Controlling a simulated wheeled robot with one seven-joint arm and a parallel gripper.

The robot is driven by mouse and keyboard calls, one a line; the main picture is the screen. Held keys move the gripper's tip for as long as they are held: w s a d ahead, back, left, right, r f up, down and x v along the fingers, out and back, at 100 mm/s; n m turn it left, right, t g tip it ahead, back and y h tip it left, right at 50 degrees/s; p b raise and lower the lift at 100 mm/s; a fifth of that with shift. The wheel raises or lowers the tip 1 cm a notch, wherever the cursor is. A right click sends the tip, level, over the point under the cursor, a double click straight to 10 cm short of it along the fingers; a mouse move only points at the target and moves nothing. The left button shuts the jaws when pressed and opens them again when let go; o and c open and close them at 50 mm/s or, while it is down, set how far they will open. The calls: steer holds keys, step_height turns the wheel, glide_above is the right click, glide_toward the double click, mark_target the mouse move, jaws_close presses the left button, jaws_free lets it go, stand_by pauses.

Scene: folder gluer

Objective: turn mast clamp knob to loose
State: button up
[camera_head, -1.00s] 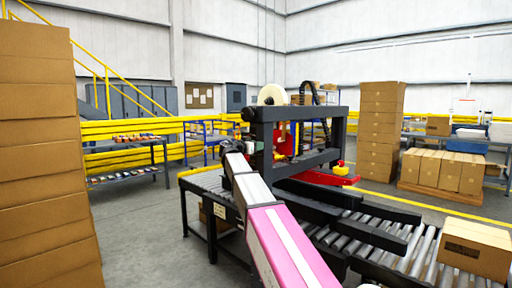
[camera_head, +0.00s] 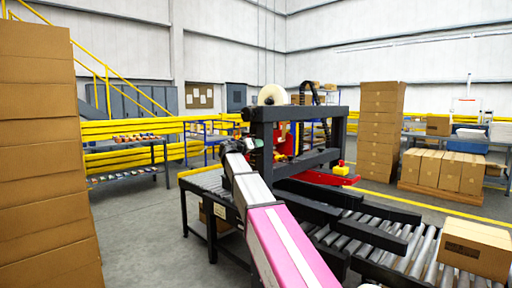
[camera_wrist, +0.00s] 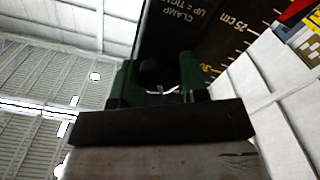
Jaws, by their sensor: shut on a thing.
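In the wrist view the dark round mast clamp knob (camera_wrist: 158,72) sits between the two green fingers of my gripper (camera_wrist: 159,80). The fingers are shut on it, one on each side. A small pale curved mark shows below the knob. Behind it is the dark mast (camera_wrist: 190,40), printed with "CLAMP UP = TIGHT" and a centimetre scale. Much of the knob is in shadow, and I cannot read its angle. In the head view my arm reaches to the left post of the black machine frame (camera_head: 262,150); the knob is not clear there.
A roller conveyor (camera_head: 330,232) runs through the machine, with a carton (camera_head: 475,248) at its right end. A tall carton stack (camera_head: 45,150) stands at the left. Floor between is clear.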

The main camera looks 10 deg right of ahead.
steer(key=n, duration=0.6)
steer(key=shift+f, duration=0.1)
steer(key=n, duration=0.5)
steer(key=shift+w+n, duration=0.1)
steer(key=shift+n, duration=0.3)
steer(key=shift+f, duration=0.1)
steer(key=o, duration=0.9)
steer(key=shift+a, duration=0.1)
steer(key=v, duration=1)
steer(key=shift+s+a, duration=0.25)
steer(key=shift+a, duration=0.05)
